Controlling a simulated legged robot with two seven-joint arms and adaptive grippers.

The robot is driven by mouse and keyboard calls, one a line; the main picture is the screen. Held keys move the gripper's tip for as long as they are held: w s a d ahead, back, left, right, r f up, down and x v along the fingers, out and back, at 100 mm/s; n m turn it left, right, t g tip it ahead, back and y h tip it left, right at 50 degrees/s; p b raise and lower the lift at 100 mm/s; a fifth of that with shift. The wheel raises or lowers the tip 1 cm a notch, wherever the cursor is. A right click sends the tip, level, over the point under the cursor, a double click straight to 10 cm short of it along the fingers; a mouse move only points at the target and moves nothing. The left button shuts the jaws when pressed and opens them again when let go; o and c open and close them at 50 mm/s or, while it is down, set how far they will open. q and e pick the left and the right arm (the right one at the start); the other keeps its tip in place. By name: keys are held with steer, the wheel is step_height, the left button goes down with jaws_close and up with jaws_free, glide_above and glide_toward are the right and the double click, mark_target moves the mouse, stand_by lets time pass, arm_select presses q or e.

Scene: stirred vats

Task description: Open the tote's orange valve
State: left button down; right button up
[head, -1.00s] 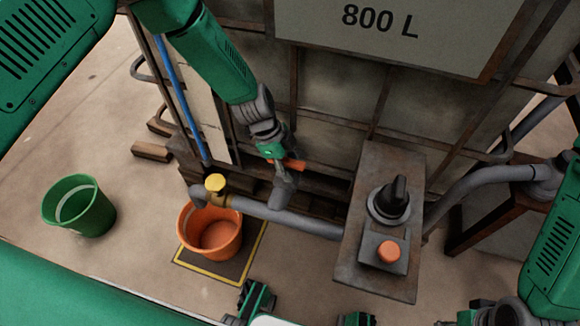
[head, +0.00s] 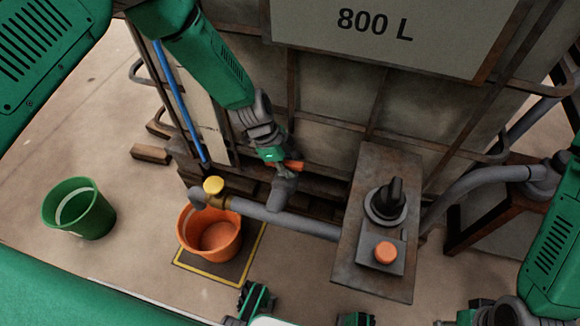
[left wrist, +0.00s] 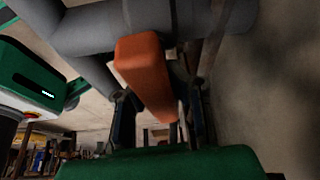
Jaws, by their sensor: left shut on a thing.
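The tote's orange valve handle (head: 294,166) sits on the grey outlet pipe (head: 284,192) at the foot of the tote (head: 330,92). In the left wrist view the orange handle (left wrist: 146,72) shows close up, below the thick grey pipe (left wrist: 85,28). My left gripper (head: 284,165) is shut on the handle, with a dark finger on either side of it in the wrist view (left wrist: 160,115). The handle's far end is partly hidden in the head view. My right gripper (head: 446,321) shows only at the bottom edge, too cut off to read.
A yellow-topped brass valve (head: 214,187) sits farther left on the pipe, above an orange bucket (head: 228,222) on a yellow-bordered mat (head: 250,262). A green bucket (head: 92,225) stands left. A control box (head: 352,250) with black knob and orange button stands right of the valve.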

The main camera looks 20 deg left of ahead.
arm_select(q)
steer(key=n+p, duration=0.1)
steer(key=n+t+p, duration=0.1)
steer(key=n, duration=0.1)
steer(key=a+n+t+p, duration=0.1)
steer(key=n, duration=0.1)
steer(key=shift+w+y, duration=0.3)
steer(key=shift+y, duration=0.1)
steer(key=n+t+y+p, duration=0.1)
steer(key=n+p, duration=0.1)
steer(key=n, duration=0.2)
steer(key=shift+w+r+n, duration=0.1)
steer(key=shift+n, duration=0.2)
steer(key=n+t+y+p, duration=0.1)
steer(key=n+p, duration=0.1)
steer(key=n, duration=0.1)
steer(key=shift+a+n, duration=0.15)
steer(key=shift+n, duration=0.15)
steer(key=shift+a+f+n+y+p, duration=0.15)
steer(key=shift+n+y, duration=0.25)
steer(key=shift+n, duration=0.45)
steer(key=shift+f+n+y+p, duration=0.1)
steer(key=shift+n+y+p, duration=0.25)
steer(key=shift+n, duration=0.8)
steer(key=c, duration=1.4)
jaws_free()
steer(key=shift+s, duration=0.2)
steer(key=shift+w, duration=0.1)
